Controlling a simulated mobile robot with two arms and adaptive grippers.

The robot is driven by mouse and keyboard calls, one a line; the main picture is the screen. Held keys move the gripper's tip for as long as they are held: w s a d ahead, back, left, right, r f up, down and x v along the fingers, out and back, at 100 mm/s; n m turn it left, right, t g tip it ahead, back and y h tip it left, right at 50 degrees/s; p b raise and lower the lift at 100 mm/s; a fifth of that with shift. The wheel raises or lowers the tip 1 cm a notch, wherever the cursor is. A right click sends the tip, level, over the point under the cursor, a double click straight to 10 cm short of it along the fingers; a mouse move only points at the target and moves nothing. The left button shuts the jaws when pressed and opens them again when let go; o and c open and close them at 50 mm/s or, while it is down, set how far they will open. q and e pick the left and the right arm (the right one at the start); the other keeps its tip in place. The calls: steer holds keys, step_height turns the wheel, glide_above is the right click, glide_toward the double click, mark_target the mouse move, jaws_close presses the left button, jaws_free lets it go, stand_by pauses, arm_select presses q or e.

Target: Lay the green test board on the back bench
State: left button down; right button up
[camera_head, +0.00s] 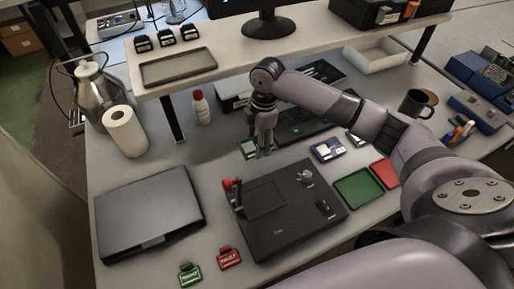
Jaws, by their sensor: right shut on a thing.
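The green test board (247,144) is a small green piece at the fingertips of my right gripper (263,149), partly hidden by the fingers. My right gripper points down and is shut on the board, over the middle of the grey bench (185,157), just behind the black test case (275,228). I cannot tell whether the board is clear of the bench top. My left gripper is not in view. Which surface is the back bench is not clear; a raised shelf (225,65) runs along the back.
A closed laptop-like case (150,212) lies at left. A green tray (358,186), red tray (386,173) and blue-white board (327,150) lie right of the gripper. A white bottle (201,108), paper roll (125,131) and dark mug (415,103) stand around. Bench near the bottle is clear.

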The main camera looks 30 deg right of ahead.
step_height(320, 180, down, 5)
steer(key=shift+r+p, duration=0.15)
steer(key=shift+p, duration=0.3)
steer(key=shift+f, duration=0.2)
steer(key=shift+f, duration=0.15)
steer(key=o, duration=1.2)
steer(key=shift+c, duration=0.2)
steer(key=r, duration=0.4)
steer(key=d+r+b, duration=0.1)
steer(key=r, duration=0.3)
steer(key=r+b, duration=0.1)
steer(key=r, duration=0.3)
steer(key=shift+d+r, duration=0.15)
